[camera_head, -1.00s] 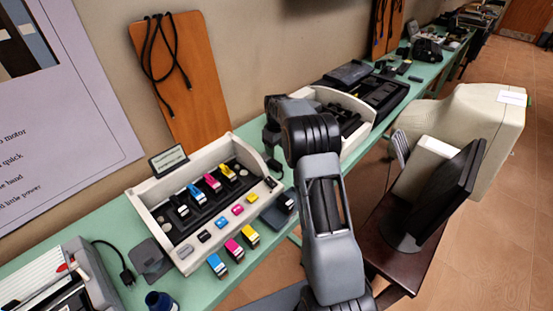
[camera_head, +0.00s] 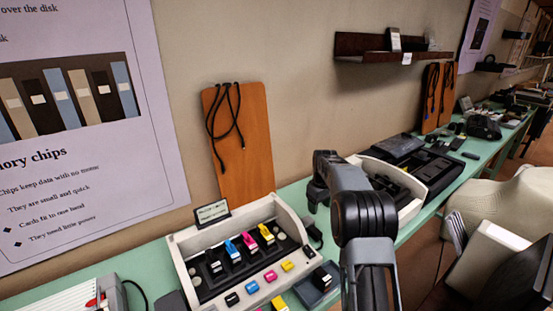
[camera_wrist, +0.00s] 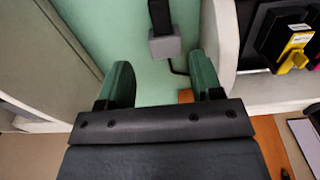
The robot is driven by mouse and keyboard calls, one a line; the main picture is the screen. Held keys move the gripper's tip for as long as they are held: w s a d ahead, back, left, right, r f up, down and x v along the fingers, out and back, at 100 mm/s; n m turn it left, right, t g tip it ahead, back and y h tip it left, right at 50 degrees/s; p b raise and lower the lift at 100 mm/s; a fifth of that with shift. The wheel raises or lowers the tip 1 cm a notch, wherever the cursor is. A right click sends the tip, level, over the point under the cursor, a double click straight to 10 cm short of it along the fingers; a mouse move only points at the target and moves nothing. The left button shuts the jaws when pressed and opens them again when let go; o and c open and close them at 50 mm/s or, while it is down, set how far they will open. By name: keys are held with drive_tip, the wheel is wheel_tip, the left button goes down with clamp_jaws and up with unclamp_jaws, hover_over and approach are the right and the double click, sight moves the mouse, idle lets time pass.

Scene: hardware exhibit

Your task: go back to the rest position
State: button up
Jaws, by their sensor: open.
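My gripper (camera_wrist: 163,80) is open in the wrist view. Its two dark green-tinged fingers stand well apart with nothing between them. Beyond the fingertips lies the bare green tabletop (camera_wrist: 130,40) and a small grey block with a black strap (camera_wrist: 165,45). In the head view my arm rises from the bottom, bends, and its end (camera_head: 318,192) hangs over the table between two pale trays.
A pale tray (camera_head: 190,240) holding coloured cartridges stands left of my arm, another pale tray (camera_head: 436,176) right of it. An orange board (camera_head: 258,150) leans on the wall. A dark shelf (camera_head: 365,52) hangs above. A monitor (camera_head: 530,280) stands at lower right.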

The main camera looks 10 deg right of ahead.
drive_tip(key=s+a+r+m+t, duration=0.1)
drive_tip(key=s+a+r, duration=0.1)
drive_tip(key=s, duration=0.8)
drive_tip(key=s+a+r+m+t, duration=0.1)
drive_tip(key=s+a, duration=0.4)
drive_tip(key=s, duration=0.5)
drive_tip(key=s+a+r+m+t, duration=0.1)
drive_tip(key=s+a+r+m, duration=0.2)
drive_tip(key=s, duration=0.8)
drive_tip(key=shift+a+r+t, duration=0.4)
drive_tip(key=shift+a+r, duration=0.1)
drive_tip(key=shift+r, duration=0.05)
idle(0.7)
